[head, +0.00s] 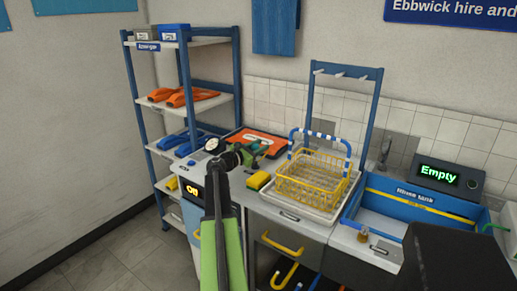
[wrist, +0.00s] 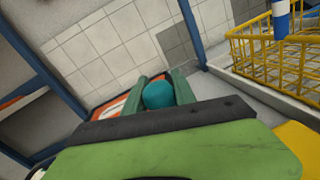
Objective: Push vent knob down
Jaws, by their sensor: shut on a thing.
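A teal rounded knob (wrist: 159,95), which looks like the vent knob, sits between the two dark green fingers of my gripper (wrist: 160,84) in the wrist view. The fingers are shut on its sides and its top shows between them. In the head view my gripper (head: 242,154) is over the bench, just right of a round white gauge (head: 211,145).
A yellow wire basket (head: 312,180) stands in a white tray right of my gripper. A yellow and dark block (head: 258,181) lies between them. An orange mat (head: 270,141) lies behind. A blue shelf rack (head: 130,75) stands left, and the blue rinse tank (head: 400,203) right.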

